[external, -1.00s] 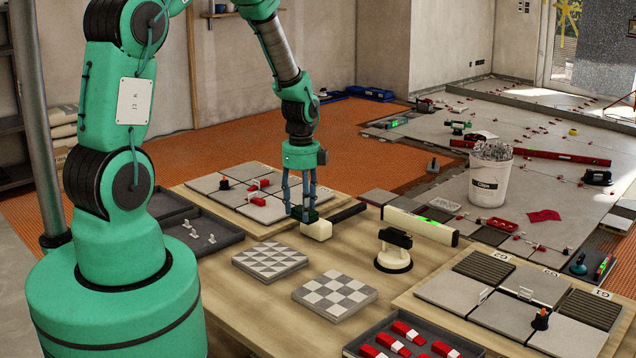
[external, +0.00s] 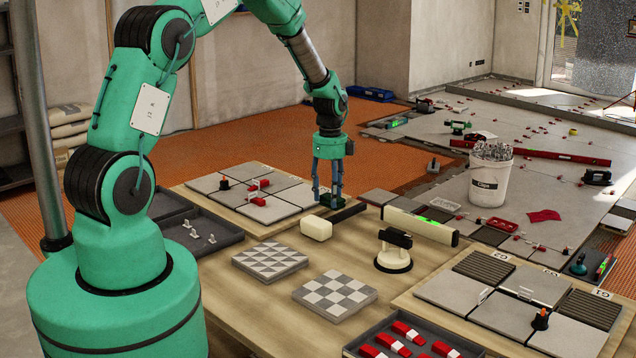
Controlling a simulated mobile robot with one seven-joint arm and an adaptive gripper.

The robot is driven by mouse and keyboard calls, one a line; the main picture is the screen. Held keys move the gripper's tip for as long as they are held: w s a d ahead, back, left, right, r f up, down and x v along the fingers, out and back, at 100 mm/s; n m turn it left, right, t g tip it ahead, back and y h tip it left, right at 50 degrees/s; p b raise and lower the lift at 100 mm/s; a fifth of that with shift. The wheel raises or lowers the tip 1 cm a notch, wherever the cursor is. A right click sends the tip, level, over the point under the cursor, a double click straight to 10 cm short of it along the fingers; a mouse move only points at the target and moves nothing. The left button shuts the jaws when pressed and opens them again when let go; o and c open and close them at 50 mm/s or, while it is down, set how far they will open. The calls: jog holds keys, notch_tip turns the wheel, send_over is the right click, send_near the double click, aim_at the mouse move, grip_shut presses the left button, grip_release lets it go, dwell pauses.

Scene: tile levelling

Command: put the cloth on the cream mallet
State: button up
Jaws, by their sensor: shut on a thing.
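The cream mallet (external: 316,228) lies on the wooden table, its cream head towards the front left and its dark handle (external: 347,211) reaching back to the right. My gripper (external: 330,203) points down just behind the mallet head, near the handle. It is shut on a small dark green piece that looks like the cloth (external: 331,201). The fingers hide part of this piece. I cannot tell whether it touches the handle.
Two patterned tiles (external: 270,261) (external: 335,295) lie in front of the mallet. A cream suction cup (external: 393,259) and a long cream level (external: 420,225) are to the right. Grey tiles (external: 285,187) lie behind left. A red cloth-like piece (external: 544,215) lies on the tiled floor.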

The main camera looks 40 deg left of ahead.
aim_at(330, 197)
jog(key=shift+w, duration=0.1)
dwell(0.3)
jog(key=shift+f, duration=1.75)
jog(key=shift+f+b, duration=0.15)
jog(key=shift+b, duration=0.15)
jog(key=o, duration=1.2)
jog(key=shift+c, duration=0.2)
notch_tip(330, 197, up, 12)
jog(key=shift+r+p, duration=0.15)
jog(key=shift+p, duration=0.55)
jog(key=shift+r, duration=0.1)
